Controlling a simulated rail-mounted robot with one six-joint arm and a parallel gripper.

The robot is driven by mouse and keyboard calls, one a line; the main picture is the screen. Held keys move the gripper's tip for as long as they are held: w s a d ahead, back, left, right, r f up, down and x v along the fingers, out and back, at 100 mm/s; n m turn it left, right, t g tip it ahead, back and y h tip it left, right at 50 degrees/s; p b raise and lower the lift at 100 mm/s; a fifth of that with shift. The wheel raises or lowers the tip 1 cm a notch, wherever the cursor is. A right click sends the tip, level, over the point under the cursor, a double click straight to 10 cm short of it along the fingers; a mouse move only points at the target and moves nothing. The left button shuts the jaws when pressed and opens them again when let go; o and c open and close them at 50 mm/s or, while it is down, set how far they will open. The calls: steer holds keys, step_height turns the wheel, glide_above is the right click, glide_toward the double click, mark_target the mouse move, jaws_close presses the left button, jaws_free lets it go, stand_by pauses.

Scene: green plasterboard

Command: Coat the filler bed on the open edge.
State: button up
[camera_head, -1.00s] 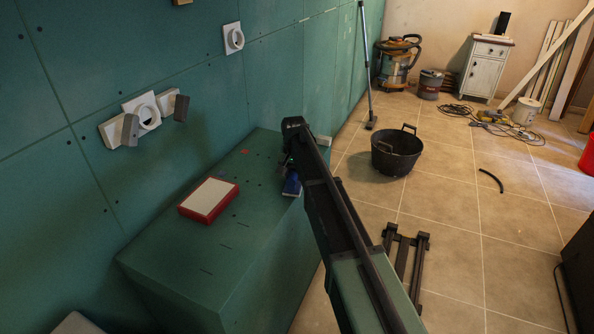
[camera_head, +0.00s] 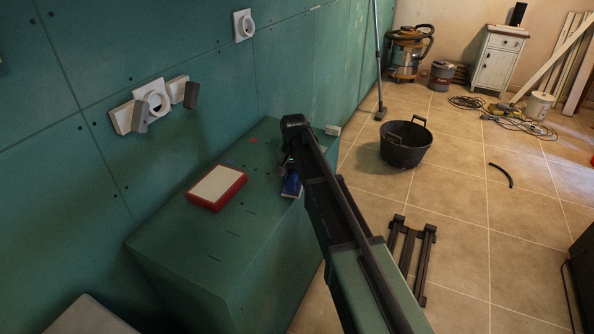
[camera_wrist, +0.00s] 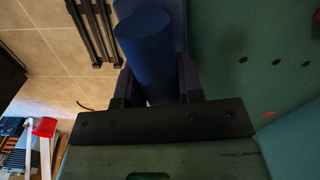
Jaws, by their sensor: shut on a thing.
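My gripper (camera_wrist: 156,82) is shut on a blue tool with a round handle (camera_wrist: 150,38), seen from above in the wrist view. In the head view the blue tool (camera_head: 291,184) shows beside my arm, over the right side of the green boxed ledge (camera_head: 180,242). My arm hides much of the gripper and that edge. I cannot tell whether the tool touches the board, and its working end is hidden. I cannot make out a filler bed on the visible edges.
A red tray with a white top (camera_head: 217,187) lies on the ledge. A small pale block (camera_head: 333,130) sits at its far corner. White and grey fittings (camera_head: 152,104) stick out of the green wall. A black tub (camera_head: 405,143) and dark rails (camera_head: 411,250) are on the tiled floor.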

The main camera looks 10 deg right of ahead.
steer(key=shift+s+a, duration=0.45)
steer(key=shift+s, duration=0.3)
step_height(320, 180, up, 6)
steer(key=p, duration=0.6)
step_height(320, 180, up, 3)
steer(key=p, duration=0.3)
steer(key=shift+r, duration=0.1)
steer(key=shift+w, duration=0.1)
stand_by(0.4)
